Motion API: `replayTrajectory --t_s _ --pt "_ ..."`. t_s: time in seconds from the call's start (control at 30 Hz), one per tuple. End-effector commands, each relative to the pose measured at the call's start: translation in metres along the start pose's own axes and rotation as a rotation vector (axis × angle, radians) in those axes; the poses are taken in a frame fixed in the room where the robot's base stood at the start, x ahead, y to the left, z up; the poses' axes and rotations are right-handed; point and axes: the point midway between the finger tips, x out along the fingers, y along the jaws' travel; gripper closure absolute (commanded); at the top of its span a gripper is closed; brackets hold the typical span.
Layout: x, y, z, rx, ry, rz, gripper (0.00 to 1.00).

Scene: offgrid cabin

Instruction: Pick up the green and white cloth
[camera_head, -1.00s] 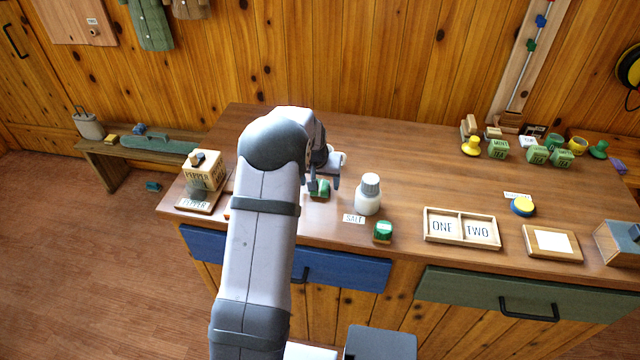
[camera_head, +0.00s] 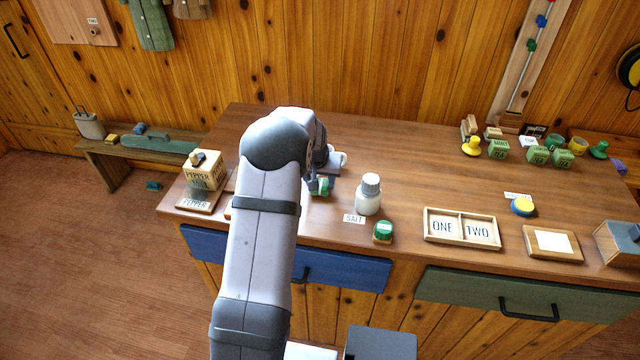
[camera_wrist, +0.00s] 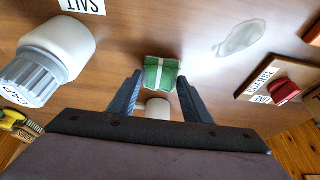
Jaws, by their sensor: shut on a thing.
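The green and white cloth (camera_wrist: 161,74) is a small folded piece between the two fingertips of my gripper (camera_wrist: 158,82) in the wrist view. My gripper is shut on it. In the head view the cloth (camera_head: 322,187) shows just right of my forearm, beneath my gripper (camera_head: 320,182), partly hidden by it. Whether the cloth is clear of the tabletop I cannot tell.
A small green-topped item (camera_head: 383,231) is near the front edge. A pale patch (camera_wrist: 241,37) and a red knob (camera_wrist: 284,91) show in the wrist view.

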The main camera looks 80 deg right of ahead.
Motion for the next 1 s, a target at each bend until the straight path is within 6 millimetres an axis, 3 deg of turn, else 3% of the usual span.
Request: replayTrajectory --t_s 0.6,1.0 --pt "-0.08 0.0 -0.034 0.0 0.004 -0.001 0.76" --pt "-0.088 0.0 -0.036 0.0 0.001 0.0 0.76"
